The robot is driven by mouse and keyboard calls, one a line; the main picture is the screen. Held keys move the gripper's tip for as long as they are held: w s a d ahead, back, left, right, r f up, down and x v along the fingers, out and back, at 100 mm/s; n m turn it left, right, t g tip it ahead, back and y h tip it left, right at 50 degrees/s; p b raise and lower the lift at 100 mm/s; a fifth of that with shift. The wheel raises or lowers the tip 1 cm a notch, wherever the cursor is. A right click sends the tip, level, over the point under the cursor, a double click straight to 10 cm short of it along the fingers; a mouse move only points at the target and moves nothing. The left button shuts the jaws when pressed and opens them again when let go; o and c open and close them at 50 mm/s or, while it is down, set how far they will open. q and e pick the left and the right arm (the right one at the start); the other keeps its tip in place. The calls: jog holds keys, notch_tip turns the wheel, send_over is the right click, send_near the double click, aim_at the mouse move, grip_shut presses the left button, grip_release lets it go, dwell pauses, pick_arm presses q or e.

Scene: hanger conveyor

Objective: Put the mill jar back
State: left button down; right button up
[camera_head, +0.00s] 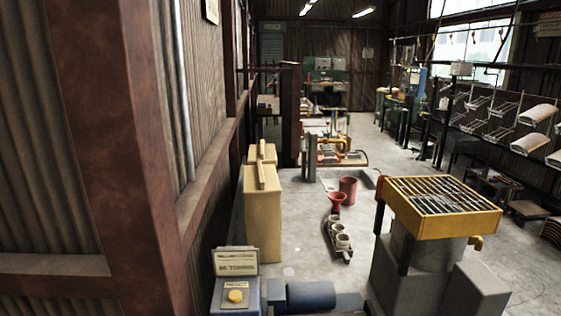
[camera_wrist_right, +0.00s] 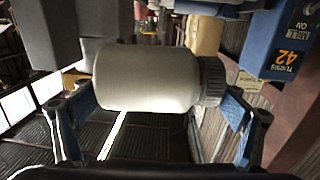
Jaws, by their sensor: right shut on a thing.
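The mill jar (camera_wrist_right: 145,78) is a pale, whitish cylinder with a ribbed grey cap at its right end in the right wrist view. My right gripper (camera_wrist_right: 150,98) is shut on it, with one blue finger at the jar's base end and the other at the cap end. In the head view, a blue-grey mill control box (camera_head: 237,294) with a yellow button and a sign stands at the bottom, beside a dark blue cylinder (camera_head: 310,297). The box also shows upside down in the right wrist view (camera_wrist_right: 272,45). Neither gripper shows in the head view.
A yellow grated bench (camera_head: 441,202) stands at the right. A dark tray (camera_head: 346,254) with several pale cups lies on the floor, near a red funnel (camera_head: 337,201) and red bucket (camera_head: 348,188). A tan cabinet (camera_head: 262,215) and a rusty post (camera_head: 145,150) stand left. Mid-floor is partly clear.

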jog(key=shift+s, duration=0.7)
jog(key=shift+w+a, duration=0.1)
jog(key=shift+a, duration=0.05)
jog(key=w+a+r+n+g+y, duration=0.2)
jog(key=w+a+n+g+y, duration=0.2)
jog(key=a+y, duration=0.4)
jog(key=w+a+r+n+g+y, duration=0.3)
jog(key=a+n+g+y, duration=0.2)
jog(key=a+n+y, duration=0.3)
jog(key=shift+w+a+n+g, duration=0.3)
jog(key=shift+w+a+g, duration=0.1)
dwell(0.5)
